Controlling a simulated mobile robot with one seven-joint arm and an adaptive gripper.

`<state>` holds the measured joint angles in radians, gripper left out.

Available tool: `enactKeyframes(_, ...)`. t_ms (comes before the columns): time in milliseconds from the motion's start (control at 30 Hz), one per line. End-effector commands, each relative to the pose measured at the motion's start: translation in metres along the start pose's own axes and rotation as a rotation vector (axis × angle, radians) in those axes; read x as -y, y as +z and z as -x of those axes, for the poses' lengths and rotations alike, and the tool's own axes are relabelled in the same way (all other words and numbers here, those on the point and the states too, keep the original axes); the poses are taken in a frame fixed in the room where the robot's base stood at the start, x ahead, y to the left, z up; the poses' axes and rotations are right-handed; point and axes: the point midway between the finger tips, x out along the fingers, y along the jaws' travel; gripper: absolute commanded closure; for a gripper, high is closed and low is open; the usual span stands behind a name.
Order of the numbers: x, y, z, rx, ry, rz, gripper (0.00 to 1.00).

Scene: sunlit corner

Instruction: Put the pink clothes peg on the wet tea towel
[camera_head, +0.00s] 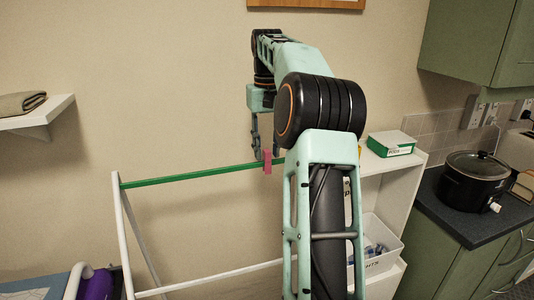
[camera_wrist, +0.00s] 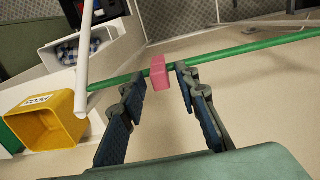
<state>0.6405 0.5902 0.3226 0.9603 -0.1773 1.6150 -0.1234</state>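The pink clothes peg (camera_head: 267,163) sits on the green rail (camera_head: 195,174) of a white drying rack. It also shows in the wrist view (camera_wrist: 158,72), on the green rail. My gripper (camera_head: 266,155) is at the peg from above. In the wrist view my gripper (camera_wrist: 160,73) is open, with one finger on each side of the peg and a visible gap to each. No tea towel hangs on the visible part of the rail. A folded grey-brown cloth (camera_head: 21,103) lies on the wall shelf at left; I cannot tell whether it is the tea towel.
My arm hides the rail's right end in the head view. A white shelf unit (camera_head: 408,190) stands at right with a green-and-white box (camera_head: 391,144) on top. A yellow bin (camera_wrist: 45,121) is at left in the wrist view. A slow cooker (camera_head: 474,180) stands on the counter.

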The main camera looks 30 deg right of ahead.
Motion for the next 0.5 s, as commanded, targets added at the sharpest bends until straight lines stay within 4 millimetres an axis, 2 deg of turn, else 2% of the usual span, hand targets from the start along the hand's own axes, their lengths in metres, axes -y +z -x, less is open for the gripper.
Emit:
enactKeyframes(133, 0.0001, -0.0001, 0.0005, 0.0, 0.0, 0.0, 0.71)
enactKeyframes(500, 0.0, -0.0001, 0.0005, 0.0, 0.0, 0.0, 0.91)
